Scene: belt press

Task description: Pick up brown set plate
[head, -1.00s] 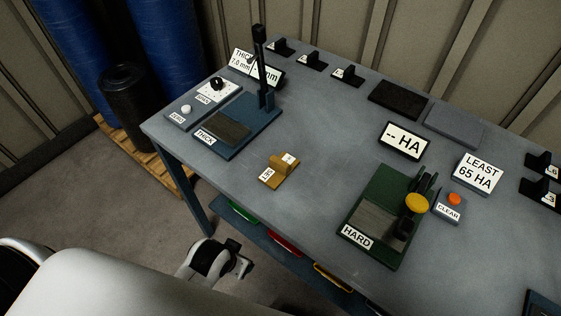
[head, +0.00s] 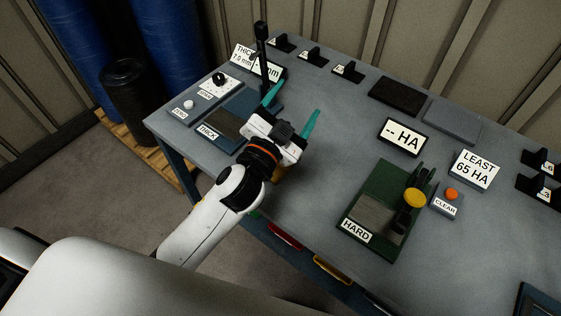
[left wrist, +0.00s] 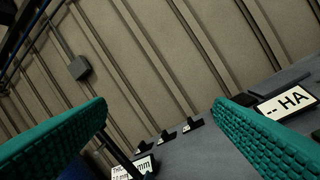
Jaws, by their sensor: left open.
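The brown set plate (head: 280,174) lies on the grey table, almost wholly hidden behind my left arm and gripper in the head view; only a small brown patch shows at the wrist's right side. My left gripper (head: 290,104) is over the table, above the plate's area, with its teal fingers spread wide and nothing between them. In the left wrist view the open fingers (left wrist: 161,103) frame the wall and the table's far part; the plate does not show there. My right gripper is not in view.
The blue THICK gauge (head: 222,128) with its black post stands close to the left of my gripper. The green HARD tester (head: 372,213) and the "-- HA" display (head: 403,138) are to the right. Bare table lies between them.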

